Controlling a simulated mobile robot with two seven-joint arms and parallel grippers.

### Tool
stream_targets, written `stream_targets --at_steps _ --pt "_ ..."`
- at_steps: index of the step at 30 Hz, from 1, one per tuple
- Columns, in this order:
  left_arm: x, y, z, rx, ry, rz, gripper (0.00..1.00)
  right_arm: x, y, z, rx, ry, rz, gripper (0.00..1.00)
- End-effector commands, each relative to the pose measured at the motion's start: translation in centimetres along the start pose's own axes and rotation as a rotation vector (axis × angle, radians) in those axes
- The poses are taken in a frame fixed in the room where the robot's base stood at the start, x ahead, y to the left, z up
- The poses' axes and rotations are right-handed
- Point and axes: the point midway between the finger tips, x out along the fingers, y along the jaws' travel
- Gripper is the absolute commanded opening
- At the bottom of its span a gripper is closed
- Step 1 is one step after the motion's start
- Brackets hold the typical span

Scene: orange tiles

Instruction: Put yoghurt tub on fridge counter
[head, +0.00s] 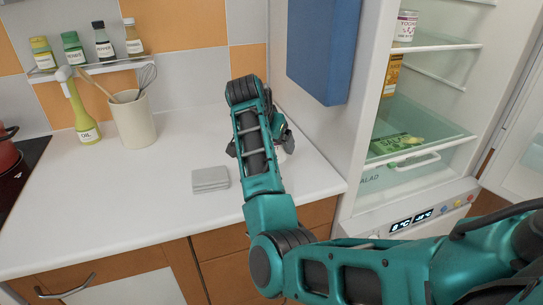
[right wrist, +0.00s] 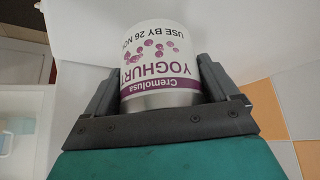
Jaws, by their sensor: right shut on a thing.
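The yoghurt tub (right wrist: 160,65), white with purple print and a grey end, sits between the fingers of my right gripper (right wrist: 158,85) in the right wrist view, its label upside down there. In the head view my right gripper (head: 281,140) is over the right part of the white fridge counter (head: 310,178), beside the fridge. The arm hides most of the tub there. I cannot tell whether the tub touches the counter. My left gripper is not in view.
The open fridge (head: 440,100) holds another yoghurt tub (head: 406,26), an orange carton (head: 391,75) and a green pack (head: 397,143). Grey coasters (head: 210,180), a utensil pot (head: 133,120) and an oil bottle (head: 84,120) stand on the counter. A blue panel (head: 324,45) hangs beside the fridge.

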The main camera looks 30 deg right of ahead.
Motion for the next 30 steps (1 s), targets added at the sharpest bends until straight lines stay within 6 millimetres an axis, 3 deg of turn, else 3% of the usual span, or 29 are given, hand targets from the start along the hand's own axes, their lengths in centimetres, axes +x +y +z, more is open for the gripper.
stream_targets --at_steps 10,21,22,25,30 --pt "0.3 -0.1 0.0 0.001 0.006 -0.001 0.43 3.5 0.0 2.2 -0.001 0.0 0.0 0.48" --pt "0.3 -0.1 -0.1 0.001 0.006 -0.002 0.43 3.8 0.0 2.4 0.0 0.001 -0.001 0.48" --pt "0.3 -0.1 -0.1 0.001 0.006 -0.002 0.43 3.9 0.0 2.5 0.0 -0.001 0.0 0.9" --pt "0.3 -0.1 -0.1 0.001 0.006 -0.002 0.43 3.9 0.0 2.5 0.0 -0.001 0.0 0.99" --pt "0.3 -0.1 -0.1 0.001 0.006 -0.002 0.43 3.8 0.0 2.5 0.0 0.0 0.0 1.0"
